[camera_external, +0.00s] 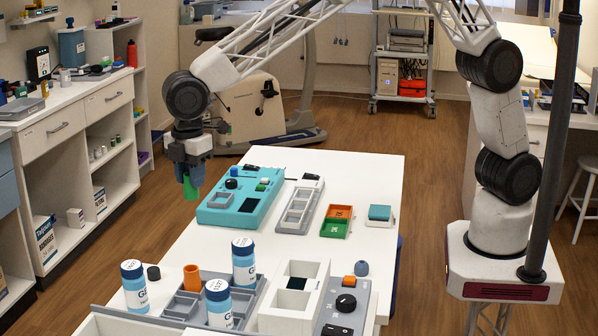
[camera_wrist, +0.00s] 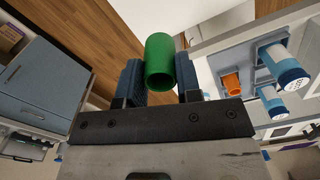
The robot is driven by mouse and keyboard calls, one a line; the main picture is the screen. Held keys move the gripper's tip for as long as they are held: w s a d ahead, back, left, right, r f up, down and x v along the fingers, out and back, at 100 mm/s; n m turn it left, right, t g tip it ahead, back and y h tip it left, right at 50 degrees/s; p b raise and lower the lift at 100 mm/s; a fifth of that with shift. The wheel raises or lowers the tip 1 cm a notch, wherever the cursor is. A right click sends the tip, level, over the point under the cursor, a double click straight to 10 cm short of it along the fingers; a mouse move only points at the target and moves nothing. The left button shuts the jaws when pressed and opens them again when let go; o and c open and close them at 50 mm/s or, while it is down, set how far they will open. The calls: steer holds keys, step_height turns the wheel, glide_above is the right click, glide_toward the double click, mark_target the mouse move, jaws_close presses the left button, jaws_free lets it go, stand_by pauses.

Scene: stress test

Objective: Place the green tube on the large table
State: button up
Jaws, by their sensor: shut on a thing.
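The green tube (camera_external: 190,187) is held in my gripper (camera_external: 189,172), off the left edge of the large white table (camera_external: 258,161) in the external view. The tube hangs below the jaws, roughly upright. In the wrist view, the green tube (camera_wrist: 159,62) sits between the two dark fingers of my gripper (camera_wrist: 158,75), its open end toward the camera. The wooden floor shows behind it there. The gripper is shut on the tube.
A teal device (camera_external: 240,197), a grey tray (camera_external: 298,206) and an orange-green box (camera_external: 337,220) stand on the table. Nearer are white-and-blue bottles (camera_external: 135,287), an orange cup (camera_external: 192,278) and a white rack (camera_external: 293,299). Shelves (camera_external: 70,131) stand left.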

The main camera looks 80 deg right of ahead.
steer(key=s+d+f+m, duration=0.1)
steer(key=d+m, duration=0.1)
steer(key=d, duration=1)
steer(key=s+d+m, duration=0.2)
steer(key=d, duration=1)
steer(key=s+d+f+m, duration=0.1)
steer(key=s+d, duration=0.4)
steer(key=d, duration=0.4)
steer(key=s+d+f+m, duration=0.2)
steer(key=s+d, duration=0.2)
steer(key=d, duration=0.6)
steer(key=s+d+f+m, duration=0.3)
steer(key=s+d, duration=1)
steer(key=s, duration=0.1)
steer(key=s+d+f+m, duration=0.2)
steer(key=s+d+f, duration=0.1)
steer(key=s, duration=0.6)
steer(key=s+d+f+m, duration=0.2)
steer(key=s, duration=0.8)
steer(key=shift+s+d+f, duration=0.2)
steer(key=shift+d+f, duration=0.2)
steer(key=shift+w, duration=0.1)
